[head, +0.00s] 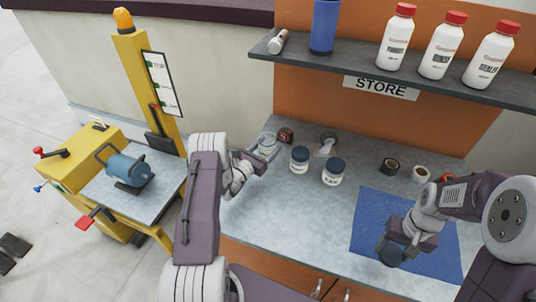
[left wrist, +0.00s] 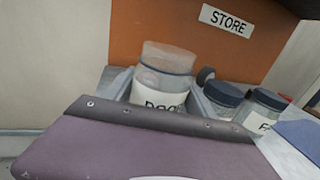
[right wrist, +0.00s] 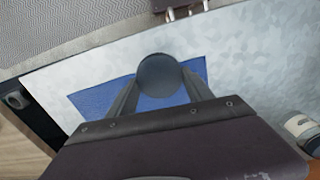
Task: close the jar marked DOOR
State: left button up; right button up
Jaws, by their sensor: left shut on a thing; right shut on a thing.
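The clear glass jar (head: 267,144) stands upright near the back left of the bench, with no dark lid on it. Its label, partly hidden, reads "DOO" in the left wrist view (left wrist: 158,97). My left gripper (head: 254,160) is shut around the jar, a finger on each side. My right gripper (head: 402,243) is shut on a dark round lid (head: 390,256), which also shows between its fingers in the right wrist view (right wrist: 163,76). The lid is held above the blue mat (head: 372,222), well to the right of the jar. I cannot tell whether the jar's base touches the bench.
Two jars with dark lids, one (head: 299,159) and another (head: 333,171), stand right of the held jar. A tape measure (head: 286,135) and tape rolls (head: 390,166) lie at the back. A shelf (head: 400,84) with bottles overhangs the bench. The front middle of the bench is clear.

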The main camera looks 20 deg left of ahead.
aim_at(268, 136)
pick_arm(q)
notch_tip(268, 136, up, 5)
jog(key=shift+r, duration=0.1)
pick_arm(e)
jog(key=shift+f, duration=0.1)
pick_arm(q)
jog(key=o, duration=0.5)
grip_shut()
